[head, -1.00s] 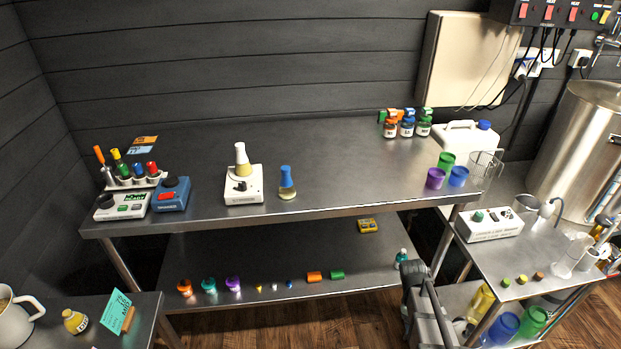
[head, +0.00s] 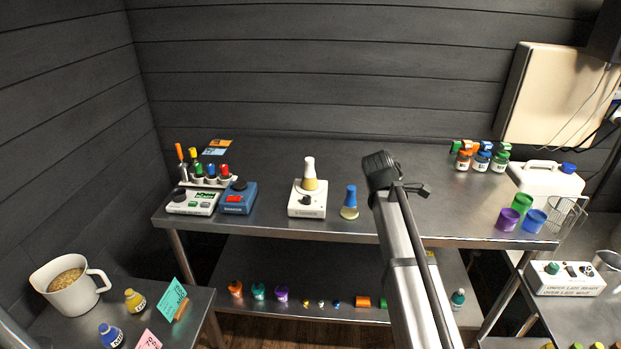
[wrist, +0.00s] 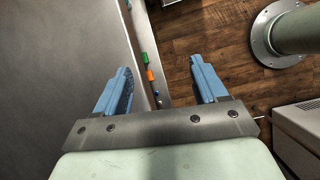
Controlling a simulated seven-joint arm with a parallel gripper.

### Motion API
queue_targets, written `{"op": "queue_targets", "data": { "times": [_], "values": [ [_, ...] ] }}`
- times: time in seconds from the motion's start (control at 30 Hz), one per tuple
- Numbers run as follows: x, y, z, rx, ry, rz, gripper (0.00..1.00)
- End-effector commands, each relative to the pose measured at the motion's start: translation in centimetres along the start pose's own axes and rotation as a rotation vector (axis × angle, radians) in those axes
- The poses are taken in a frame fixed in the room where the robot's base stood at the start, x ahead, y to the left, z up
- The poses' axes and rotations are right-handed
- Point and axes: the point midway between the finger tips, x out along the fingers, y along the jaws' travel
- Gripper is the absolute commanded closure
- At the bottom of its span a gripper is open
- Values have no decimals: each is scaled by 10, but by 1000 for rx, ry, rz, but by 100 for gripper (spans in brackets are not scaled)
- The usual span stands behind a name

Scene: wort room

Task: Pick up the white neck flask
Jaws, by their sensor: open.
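The white neck flask (head: 309,174) stands upright on a white stirrer-like device (head: 307,204) on the steel table, left of centre in the head view. Its neck is white and its body yellowish. A similar flask with a blue neck (head: 349,203) stands to its right on the bare table. My gripper (wrist: 160,68) shows in the wrist view with its two blue fingers wide apart and nothing between them. There it points down near the table edge, over the lower shelf and floor. I cannot make out its fingers in the head view. The flask is not in the wrist view.
A blue device (head: 238,200) and a rack of coloured tools (head: 208,182) stand left of the flask. Bottles (head: 481,160), coloured cups (head: 507,218) and a white canister (head: 546,178) stand at the right. The table behind the flasks is clear.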

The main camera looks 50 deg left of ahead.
Motion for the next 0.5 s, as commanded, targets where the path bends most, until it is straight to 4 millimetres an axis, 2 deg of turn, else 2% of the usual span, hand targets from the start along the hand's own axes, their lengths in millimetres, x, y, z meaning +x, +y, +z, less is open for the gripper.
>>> {"op": "queue_targets", "data": {
  "times": [0.03,0.17,0.2,0.5],
  "values": [
    [-24,13,-9,-16,13,18,29],
    [-78,41,-33,-29,71,45,29],
    [-98,54,-44,-22,105,52,29],
    [-213,146,-128,153,428,-14,29]
  ]
}}
